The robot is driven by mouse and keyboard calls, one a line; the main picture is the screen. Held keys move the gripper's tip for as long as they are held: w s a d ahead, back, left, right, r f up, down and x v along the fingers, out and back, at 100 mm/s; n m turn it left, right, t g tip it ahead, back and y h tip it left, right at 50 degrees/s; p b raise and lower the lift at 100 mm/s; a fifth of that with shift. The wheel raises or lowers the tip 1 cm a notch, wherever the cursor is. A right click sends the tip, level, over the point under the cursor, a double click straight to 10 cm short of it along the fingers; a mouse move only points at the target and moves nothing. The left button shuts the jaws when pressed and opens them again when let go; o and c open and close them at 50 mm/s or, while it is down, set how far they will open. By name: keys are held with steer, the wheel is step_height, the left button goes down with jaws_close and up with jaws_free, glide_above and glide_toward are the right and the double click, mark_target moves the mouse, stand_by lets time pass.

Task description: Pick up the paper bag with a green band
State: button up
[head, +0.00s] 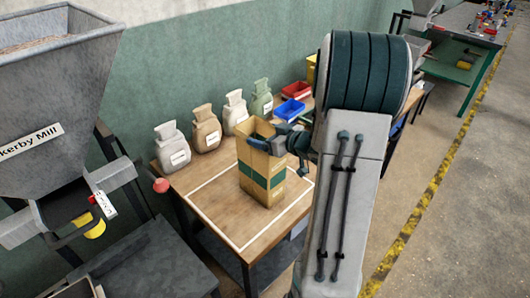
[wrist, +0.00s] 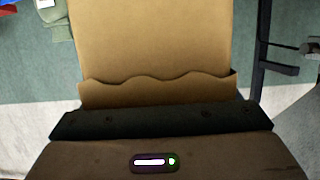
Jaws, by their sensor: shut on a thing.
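The paper bag (head: 262,181) is tan and upright, with a dark green band around its lower middle. In the head view it is at the table's middle, inside the white outline. My gripper (head: 271,144) is at the bag's top edge and is shut on it. In the wrist view the bag's tan paper (wrist: 155,45) fills the upper middle, with its wavy top edge close to the dark jaw (wrist: 160,120). The green band is not seen in the wrist view. I cannot tell whether the bag's base touches the table.
The wooden table (head: 210,185) bears several small sacks along its back, including a white one (head: 172,146) and a green one (head: 261,99). A red bin (head: 296,90) and a blue bin (head: 290,110) stand behind. A grey mill hopper (head: 55,90) is at left.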

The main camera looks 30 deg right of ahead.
steer(key=shift+r, duration=0.25)
